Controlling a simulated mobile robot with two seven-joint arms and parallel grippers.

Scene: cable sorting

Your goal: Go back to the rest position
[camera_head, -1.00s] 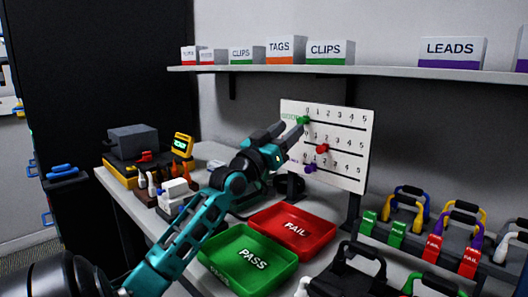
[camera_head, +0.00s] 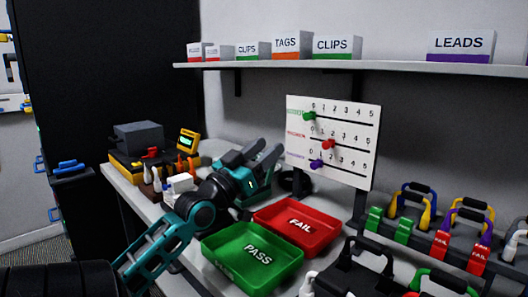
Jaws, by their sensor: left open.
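My left gripper (camera_head: 272,156) is on a teal and black arm that comes in from the lower left. Its two dark fingers are spread apart with nothing between them. It hangs above the bench, behind the red FAIL tray and left of the white counting board (camera_head: 331,142), apart from the board. The board carries a green peg (camera_head: 309,116) on the top row, a red peg (camera_head: 328,144) on the middle row and a purple peg (camera_head: 316,164) on the bottom row. My right gripper is not in view.
A tester unit (camera_head: 140,139) stands at the back left. A shelf (camera_head: 400,68) with labelled boxes runs above.

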